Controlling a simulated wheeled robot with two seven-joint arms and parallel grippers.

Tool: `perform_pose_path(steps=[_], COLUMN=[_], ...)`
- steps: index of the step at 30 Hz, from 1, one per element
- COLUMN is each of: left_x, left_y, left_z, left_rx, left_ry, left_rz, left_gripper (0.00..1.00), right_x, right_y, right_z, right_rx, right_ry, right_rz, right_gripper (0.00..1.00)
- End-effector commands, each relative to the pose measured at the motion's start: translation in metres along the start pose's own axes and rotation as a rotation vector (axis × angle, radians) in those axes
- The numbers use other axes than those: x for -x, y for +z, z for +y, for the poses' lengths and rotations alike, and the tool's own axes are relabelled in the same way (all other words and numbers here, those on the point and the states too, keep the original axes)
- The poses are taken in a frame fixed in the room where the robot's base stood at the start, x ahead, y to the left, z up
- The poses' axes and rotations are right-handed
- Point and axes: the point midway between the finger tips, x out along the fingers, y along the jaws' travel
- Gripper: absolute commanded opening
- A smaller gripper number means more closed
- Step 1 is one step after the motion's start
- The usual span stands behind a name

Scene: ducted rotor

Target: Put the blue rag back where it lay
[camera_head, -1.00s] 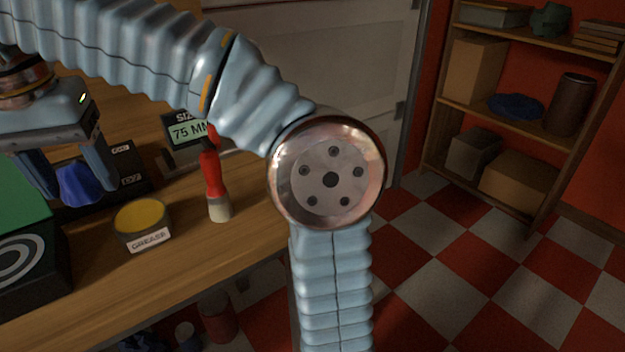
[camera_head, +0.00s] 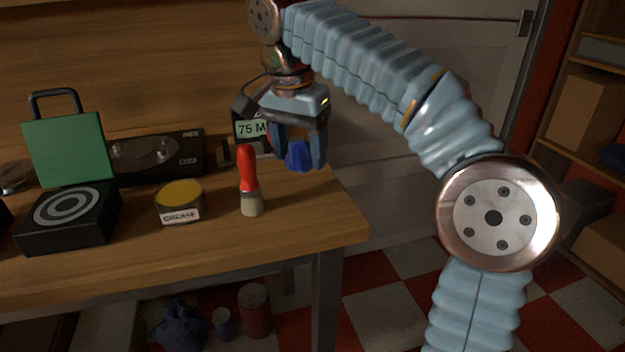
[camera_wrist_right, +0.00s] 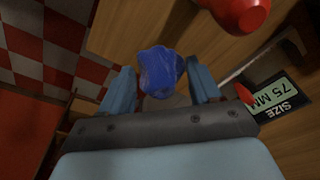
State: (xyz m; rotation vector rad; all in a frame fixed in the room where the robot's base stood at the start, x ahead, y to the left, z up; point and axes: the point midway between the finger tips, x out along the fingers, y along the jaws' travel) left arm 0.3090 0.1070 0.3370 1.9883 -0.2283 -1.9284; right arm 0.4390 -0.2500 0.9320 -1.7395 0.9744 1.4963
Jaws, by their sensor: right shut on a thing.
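The blue rag (camera_head: 299,156) is bunched between the two fingers of my right gripper (camera_head: 303,160), which is shut on it. The gripper hangs over the right end of the wooden workbench (camera_head: 330,215), beside the size display. The right wrist view also shows the blue rag (camera_wrist_right: 160,72) between the fingertips, with the bench's edge and checkered floor beyond. Whether the rag touches the bench I cannot tell. My left gripper is not in view.
A red-handled brush (camera_head: 248,180) stands just left of the gripper, with a grease tin (camera_head: 180,200) further left. The size display (camera_head: 252,130) is behind. A black box with a green lid (camera_head: 68,150) is at left. The bench's front right corner is clear.

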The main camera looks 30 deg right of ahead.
Motion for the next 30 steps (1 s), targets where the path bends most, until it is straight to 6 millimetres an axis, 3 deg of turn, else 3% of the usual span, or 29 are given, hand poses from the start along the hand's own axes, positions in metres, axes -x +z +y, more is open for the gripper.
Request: perform_pose_path(steps=[3, 12, 16, 29, 30], left_x=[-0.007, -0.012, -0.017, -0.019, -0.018], left_y=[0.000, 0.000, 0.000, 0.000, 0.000], left_z=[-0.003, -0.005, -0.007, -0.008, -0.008], left_rx=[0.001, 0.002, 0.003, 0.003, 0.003], left_ry=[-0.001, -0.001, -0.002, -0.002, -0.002], left_rz=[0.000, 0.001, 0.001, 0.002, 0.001], left_gripper=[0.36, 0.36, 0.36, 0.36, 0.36], right_x=[-0.025, -0.057, -0.076, -0.084, -0.083], right_y=[-0.014, -0.030, -0.026, -0.024, -0.025], right_z=[0.001, 0.000, 0.000, -0.001, -0.001], right_rx=[-0.003, 0.000, 0.001, 0.001, 0.001], right_ry=[0.002, 0.002, 0.000, -0.001, -0.001], right_rz=[0.000, -0.001, -0.001, 0.000, 0.000], right_gripper=[0.34, 0.34, 0.34, 0.34, 0.67])
